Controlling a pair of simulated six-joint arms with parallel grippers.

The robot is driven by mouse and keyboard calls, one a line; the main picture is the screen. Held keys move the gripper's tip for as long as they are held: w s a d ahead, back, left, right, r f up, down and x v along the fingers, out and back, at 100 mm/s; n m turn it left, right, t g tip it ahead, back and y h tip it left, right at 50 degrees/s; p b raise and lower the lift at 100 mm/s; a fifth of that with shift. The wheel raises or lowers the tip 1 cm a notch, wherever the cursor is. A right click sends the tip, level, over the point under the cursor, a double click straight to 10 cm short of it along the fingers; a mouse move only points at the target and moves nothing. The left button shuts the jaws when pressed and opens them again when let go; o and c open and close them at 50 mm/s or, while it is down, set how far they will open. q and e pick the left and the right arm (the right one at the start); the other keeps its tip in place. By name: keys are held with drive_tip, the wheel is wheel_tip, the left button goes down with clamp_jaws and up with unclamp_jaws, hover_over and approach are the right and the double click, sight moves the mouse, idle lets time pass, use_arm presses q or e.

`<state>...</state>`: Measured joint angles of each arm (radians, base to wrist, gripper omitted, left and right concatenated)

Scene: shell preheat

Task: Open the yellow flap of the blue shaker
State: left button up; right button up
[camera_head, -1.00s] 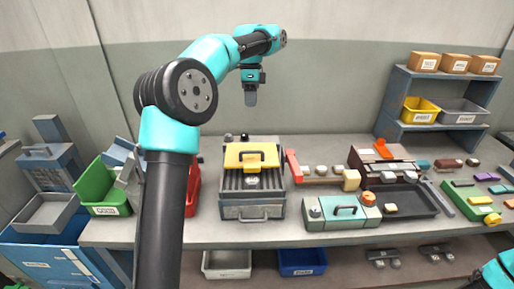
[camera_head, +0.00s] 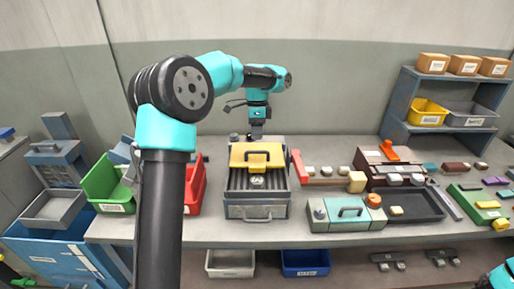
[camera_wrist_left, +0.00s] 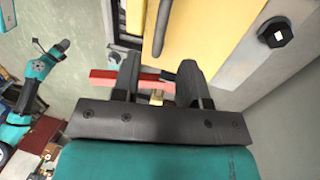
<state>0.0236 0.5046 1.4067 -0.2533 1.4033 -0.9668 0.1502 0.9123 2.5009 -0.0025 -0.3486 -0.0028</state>
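The shaker (camera_head: 233,197) is a blue-grey box on the bench, with slats on top and a front handle. Its yellow flap (camera_head: 240,155) with a dark handle lies flat across the rear of the top. The flap fills the upper middle of the left wrist view (camera_wrist_left: 210,25). My left gripper (camera_head: 257,136) is just behind the flap's rear edge, pointing down. In the left wrist view its two dark fingers (camera_wrist_left: 158,72) are apart, with nothing held between them. Contact with the flap cannot be told. Part of my right arm shows, but its fingers cannot be made out.
A red bar (camera_head: 299,166) stands right beside the shaker. Green (camera_head: 103,186) and red (camera_head: 197,187) bins are to its left. A grey-green case (camera_head: 345,213) and a dark tray (camera_head: 418,207) are to its right. The wall is close behind the bench.

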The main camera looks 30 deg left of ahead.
sight(257, 153)
use_arm(q)
drive_tip(key=f, duration=0.4)
drive_tip(key=s+f, duration=0.1)
drive_tip(key=f, duration=0.1)
drive_tip(key=shift+d, duration=0.25)
clamp_jaws()
